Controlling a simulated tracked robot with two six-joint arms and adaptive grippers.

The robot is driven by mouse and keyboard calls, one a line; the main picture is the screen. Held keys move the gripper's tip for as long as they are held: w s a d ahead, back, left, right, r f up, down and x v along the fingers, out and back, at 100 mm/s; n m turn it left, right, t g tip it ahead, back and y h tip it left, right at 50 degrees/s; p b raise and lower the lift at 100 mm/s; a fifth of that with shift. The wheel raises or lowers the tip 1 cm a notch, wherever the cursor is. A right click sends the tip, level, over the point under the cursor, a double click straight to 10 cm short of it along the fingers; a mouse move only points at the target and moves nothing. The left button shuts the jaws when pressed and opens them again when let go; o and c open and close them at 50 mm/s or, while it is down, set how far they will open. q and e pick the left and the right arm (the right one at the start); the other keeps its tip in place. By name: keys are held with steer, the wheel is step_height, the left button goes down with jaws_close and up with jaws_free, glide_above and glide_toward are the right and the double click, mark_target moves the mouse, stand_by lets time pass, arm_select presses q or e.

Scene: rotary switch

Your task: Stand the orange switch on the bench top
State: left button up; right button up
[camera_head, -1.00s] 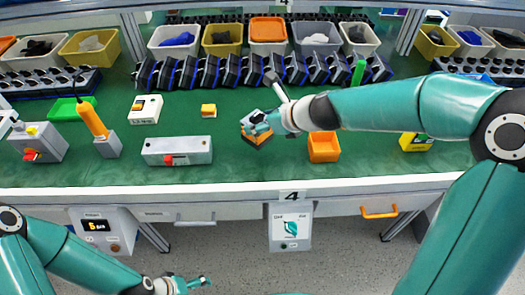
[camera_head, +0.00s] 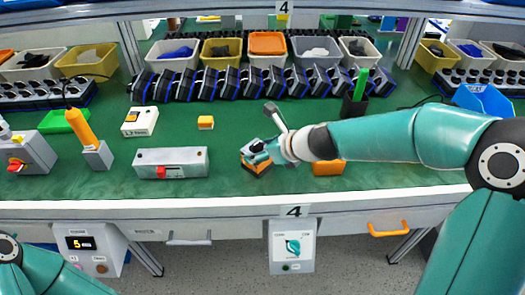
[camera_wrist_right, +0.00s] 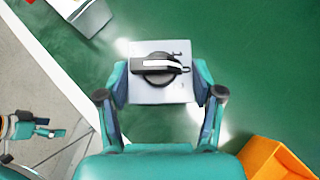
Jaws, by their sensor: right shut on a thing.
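The orange switch (camera_head: 256,168) is in my right gripper (camera_head: 257,155), over the front middle of the bench top (camera_head: 226,183). In the head view it has a pale top and an orange and dark lower body. In the right wrist view, the switch (camera_wrist_right: 160,93) shows a pale square face with a black rotary knob, between the two fingers of my right gripper (camera_wrist_right: 162,92). Whether its underside touches the bench cannot be told. My left gripper (camera_wrist_right: 40,130) shows small at the left of the wrist view, beyond the bench edge; its opening is unclear.
An orange bin (camera_head: 328,168) stands just right of the switch. A grey box with a red knob (camera_head: 171,163) lies to the left, and a small yellow-orange block (camera_head: 205,122) behind. Green bench top is clear between them. The front edge (camera_head: 226,206) is close.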

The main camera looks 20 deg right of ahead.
steer(key=o, duration=1.2)
steer(key=shift+f, duration=0.1)
steer(key=shift+c, duration=0.2)
steer(key=shift+s+d+r, duration=0.1)
steer(key=shift+r, duration=0.2)
steer(key=p+v, duration=0.5)
steer(key=v, duration=0.6)
steer(key=shift+s+r, duration=0.15)
steer(key=shift+s, duration=0.1)
steer(key=shift+d, duration=0.15)
